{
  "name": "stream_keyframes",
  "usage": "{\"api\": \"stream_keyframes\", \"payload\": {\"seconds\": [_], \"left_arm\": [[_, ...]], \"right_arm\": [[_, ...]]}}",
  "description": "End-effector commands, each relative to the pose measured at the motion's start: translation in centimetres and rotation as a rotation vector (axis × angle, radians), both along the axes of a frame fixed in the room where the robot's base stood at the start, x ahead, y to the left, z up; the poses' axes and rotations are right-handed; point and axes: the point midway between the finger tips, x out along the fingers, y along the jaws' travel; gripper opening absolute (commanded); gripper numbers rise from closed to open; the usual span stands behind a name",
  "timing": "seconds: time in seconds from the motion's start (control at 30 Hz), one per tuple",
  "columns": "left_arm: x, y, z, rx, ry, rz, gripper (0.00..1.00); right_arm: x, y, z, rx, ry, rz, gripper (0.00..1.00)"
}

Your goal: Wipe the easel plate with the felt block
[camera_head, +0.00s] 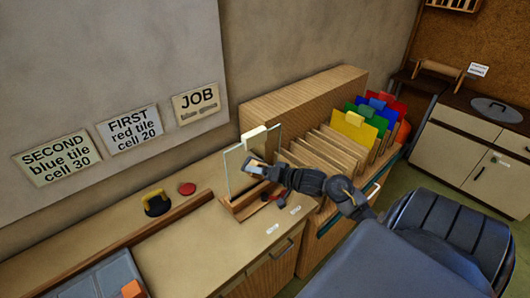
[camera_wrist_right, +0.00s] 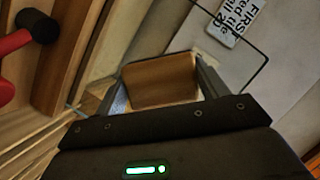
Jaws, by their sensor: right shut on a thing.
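The clear easel plate (camera_head: 236,168) stands upright in a wooden easel (camera_head: 238,208) on the counter, with a cream tab (camera_head: 254,137) at its top. Its dark edge also shows in the wrist view (camera_wrist_right: 262,72). My right gripper (camera_head: 256,169) is at the plate's face. In the wrist view my right gripper (camera_wrist_right: 160,90) is shut on a brown block (camera_wrist_right: 160,80), which appears to be the felt block. I cannot tell whether the block touches the plate. My left gripper is not in view.
A red-and-black tool (camera_head: 281,201) lies right of the easel. A black item with a yellow handle (camera_head: 157,203) and a red disc (camera_head: 187,188) are to the left. A wooden rack (camera_head: 320,150) with coloured sheets stands at right. Signs (camera_head: 130,128) hang behind.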

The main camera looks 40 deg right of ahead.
Motion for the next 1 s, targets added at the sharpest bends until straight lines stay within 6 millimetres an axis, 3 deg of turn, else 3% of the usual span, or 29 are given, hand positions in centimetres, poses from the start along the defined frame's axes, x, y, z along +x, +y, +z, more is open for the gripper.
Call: {"api": "stream_keyframes", "payload": {"seconds": [0.27, 0.6, 1.0], "left_arm": [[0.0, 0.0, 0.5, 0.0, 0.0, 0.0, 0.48], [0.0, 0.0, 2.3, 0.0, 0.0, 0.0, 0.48], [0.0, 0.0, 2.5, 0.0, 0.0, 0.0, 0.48]], "right_arm": [[0.0, 0.6, 0.1, 0.0, 0.001, 0.001, 0.54], [0.4, 3.3, 0.2, 0.0, -0.001, 0.0, 0.54], [0.0, 3.6, 0.1, 0.0, -0.001, -0.001, 0.54]]}}
